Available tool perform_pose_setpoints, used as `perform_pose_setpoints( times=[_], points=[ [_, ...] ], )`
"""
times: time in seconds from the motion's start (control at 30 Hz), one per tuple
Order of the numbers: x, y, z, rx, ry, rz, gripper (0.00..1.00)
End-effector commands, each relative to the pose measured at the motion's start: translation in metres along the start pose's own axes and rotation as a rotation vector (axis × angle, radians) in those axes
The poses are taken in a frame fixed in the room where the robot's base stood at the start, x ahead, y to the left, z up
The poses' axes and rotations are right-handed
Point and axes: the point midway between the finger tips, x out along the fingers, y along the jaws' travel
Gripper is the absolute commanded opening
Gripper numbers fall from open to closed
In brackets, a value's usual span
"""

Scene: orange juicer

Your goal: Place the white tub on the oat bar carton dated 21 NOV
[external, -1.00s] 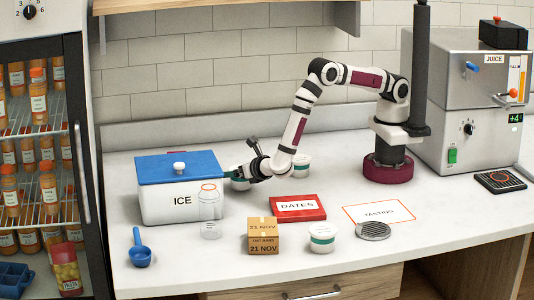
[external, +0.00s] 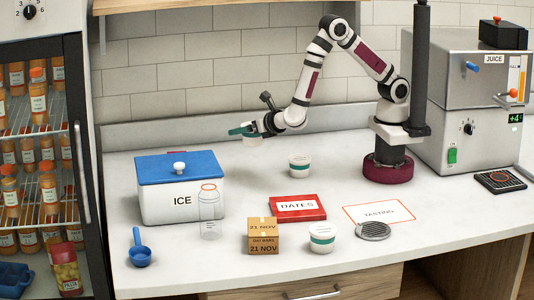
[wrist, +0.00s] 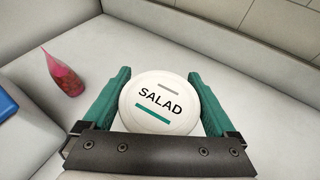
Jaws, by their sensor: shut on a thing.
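My gripper (external: 246,132) is shut on a white tub (external: 253,140) and holds it up above the back of the counter, right of the ice box. In the wrist view the tub's round lid (wrist: 160,103) reads SALAD and sits between the teal fingers. The oat bar carton (external: 263,238) is brown, reads 21 NOV, and stands at the front of the counter with nothing on it. Two other white tubs with green bands stand on the counter, one at the back (external: 299,166) and one right of the carton (external: 322,239).
The ice box (external: 180,203) with its blue lid stands left of the carton. A clear bottle (external: 209,215), a red DATES box (external: 298,207) and a blue scoop (external: 139,250) are nearby. A pink object (wrist: 63,75) lies left in the wrist view.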

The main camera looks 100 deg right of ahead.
Motion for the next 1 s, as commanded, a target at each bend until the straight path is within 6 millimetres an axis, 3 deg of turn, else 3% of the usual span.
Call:
perform_pose_setpoints(
  times=[0.17,0.27,0.4,0.5,0.63,0.8,1.0],
  points=[
    [-0.029,0.064,-0.003,-0.083,-0.001,0.206,0.27],
    [-0.058,0.107,-0.007,-0.146,-0.002,0.358,0.27],
    [-0.117,0.170,-0.016,-0.249,-0.002,0.608,0.27],
    [-0.166,0.206,-0.025,-0.322,-0.002,0.783,0.27],
    [-0.216,0.233,-0.035,-0.391,-0.001,0.947,0.27],
    [-0.248,0.247,-0.045,-0.432,0.000,1.043,0.27],
    [-0.283,0.274,-0.096,-0.438,0.001,1.053,0.27]
  ],
)
